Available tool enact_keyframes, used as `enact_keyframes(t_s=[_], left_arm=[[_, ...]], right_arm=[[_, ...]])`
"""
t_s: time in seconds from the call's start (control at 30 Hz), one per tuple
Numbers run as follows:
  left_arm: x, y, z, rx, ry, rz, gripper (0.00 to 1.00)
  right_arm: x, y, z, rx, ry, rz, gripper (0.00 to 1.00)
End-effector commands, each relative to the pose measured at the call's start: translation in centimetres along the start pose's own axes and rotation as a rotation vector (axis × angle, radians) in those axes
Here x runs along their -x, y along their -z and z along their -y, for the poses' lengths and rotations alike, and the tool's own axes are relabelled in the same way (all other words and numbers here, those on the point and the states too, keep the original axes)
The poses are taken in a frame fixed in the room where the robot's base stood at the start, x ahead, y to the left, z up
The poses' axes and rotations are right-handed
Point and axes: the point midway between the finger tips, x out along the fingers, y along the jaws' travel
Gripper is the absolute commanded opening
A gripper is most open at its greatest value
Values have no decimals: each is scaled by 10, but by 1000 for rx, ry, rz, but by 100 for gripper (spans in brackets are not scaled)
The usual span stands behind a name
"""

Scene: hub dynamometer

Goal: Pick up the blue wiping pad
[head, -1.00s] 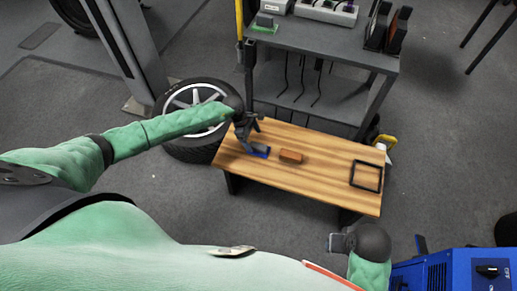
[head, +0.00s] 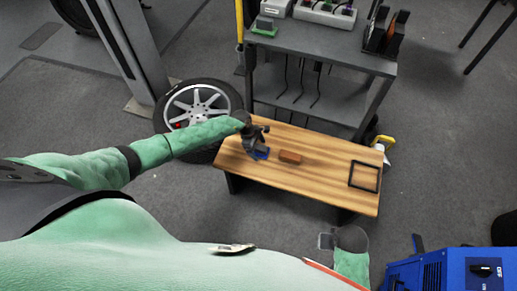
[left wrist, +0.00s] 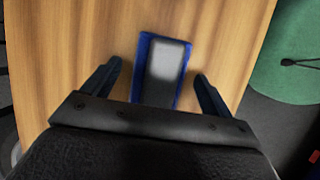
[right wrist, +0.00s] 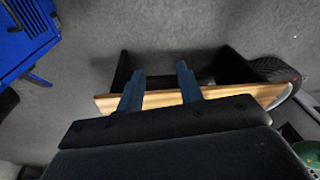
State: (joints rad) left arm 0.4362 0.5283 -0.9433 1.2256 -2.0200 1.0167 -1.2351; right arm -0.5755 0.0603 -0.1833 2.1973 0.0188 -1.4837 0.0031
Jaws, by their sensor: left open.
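The blue wiping pad (head: 263,154) lies on the left part of the wooden bench (head: 320,190). In the left wrist view the pad (left wrist: 143,53) shows a blue edge around a grey block on top. My left gripper (head: 257,150) is right at the pad from above. In the left wrist view its open fingers (left wrist: 158,82) stand on either side of the pad, with a gap on each side. My right gripper (right wrist: 160,78) is open and empty, away from the pad, near the bench's front side.
A black square frame (head: 364,176) lies at the bench's right end. A wheel (head: 195,105) is on the floor to the left. A grey cart (head: 325,42) stands behind, and a blue machine (head: 440,272) at front right.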

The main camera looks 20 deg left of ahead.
Motion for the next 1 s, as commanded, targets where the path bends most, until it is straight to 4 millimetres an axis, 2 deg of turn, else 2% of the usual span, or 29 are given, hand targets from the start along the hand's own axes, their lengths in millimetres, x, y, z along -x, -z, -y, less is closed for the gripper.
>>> enact_keyframes(t_s=[0.23, 0.43, 0.5, 0.77, 0.9, 0.93, 1.0], left_arm=[[-1, 0, 0, 0, -1, 0, 84], [-1, 0, 0, 0, -1, 0, 44], [-1, 0, 0, 0, -1, 0, 36], [1, 0, 0, -1, -1, 0, 36], [8, -3, -1, -1, -3, 0, 36], [11, -4, -1, -2, -3, 0, 36], [20, -8, -1, -3, -3, 0, 36]], right_arm=[[-1, 0, 0, 0, 0, -1, 36], [-1, 0, 0, 0, 0, 0, 36], [-1, -1, 0, 1, 0, 1, 36], [-2, -2, 0, 2, -1, 3, 36], [0, -2, 0, 2, -1, 7, 36], [6, -1, 0, 1, 0, 3, 36], [29, 3, 3, -3, 6, -12, 36]])
